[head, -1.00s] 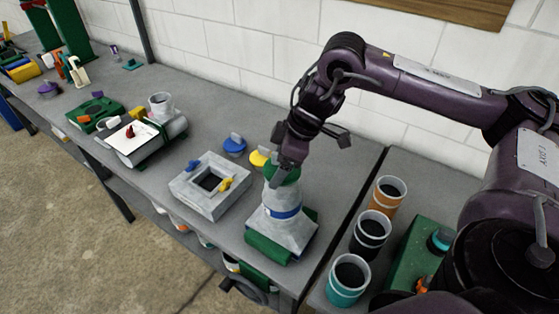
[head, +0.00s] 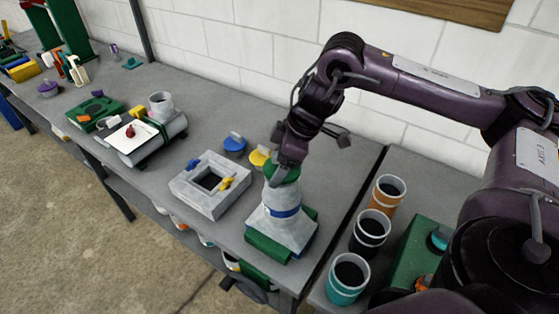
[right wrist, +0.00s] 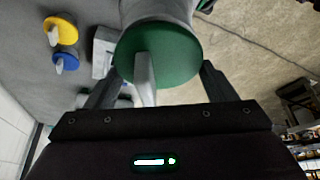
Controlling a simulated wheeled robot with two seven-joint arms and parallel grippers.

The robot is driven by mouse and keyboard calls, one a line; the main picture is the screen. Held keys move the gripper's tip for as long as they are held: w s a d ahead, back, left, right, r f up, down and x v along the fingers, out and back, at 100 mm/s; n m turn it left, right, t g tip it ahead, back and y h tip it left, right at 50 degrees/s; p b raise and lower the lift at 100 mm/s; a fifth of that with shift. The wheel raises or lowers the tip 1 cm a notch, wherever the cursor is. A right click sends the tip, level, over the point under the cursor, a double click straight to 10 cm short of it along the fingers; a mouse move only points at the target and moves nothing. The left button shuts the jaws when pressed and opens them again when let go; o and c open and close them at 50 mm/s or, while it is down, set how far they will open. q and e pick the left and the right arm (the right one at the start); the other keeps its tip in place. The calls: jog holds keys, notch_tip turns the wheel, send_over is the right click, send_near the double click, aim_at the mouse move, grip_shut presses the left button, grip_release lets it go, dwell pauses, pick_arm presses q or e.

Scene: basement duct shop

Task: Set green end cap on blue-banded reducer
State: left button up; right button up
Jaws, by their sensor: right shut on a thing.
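The green end cap (head: 283,174) sits at the top mouth of the blue-banded reducer (head: 274,198). In the right wrist view the cap (right wrist: 178,52) is a green disc with a pale upright tab, and the reducer's grey body (right wrist: 158,10) shows behind it. My right gripper (head: 287,163) comes down from above and is shut on the cap, with one finger at each side of it in the right wrist view. The reducer stands upright on a green cradle (head: 268,247). I cannot tell whether the cap is fully seated. My left gripper is not in view.
Blue (head: 235,145) and yellow (head: 259,156) caps lie behind the reducer. A square grey frame (head: 205,207) with clips is to its left. Orange-banded (head: 388,205), black (head: 370,244) and teal (head: 347,292) cups stand to the right. Bench between frame and wall is mostly clear.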

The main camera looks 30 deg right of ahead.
jog(key=shift+f+b, duration=0.3)
jog(key=shift+f, duration=0.2)
jog(key=o, duration=0.7)
jog(key=shift+o, duration=0.2)
jog(key=p+v, duration=0.4)
jog(key=v, duration=0.1)
jog(key=shift+r+p, duration=0.4)
jog(key=shift+p+v, duration=0.65)
jog(key=shift+v, duration=2)
jog(key=shift+s, duration=0.1)
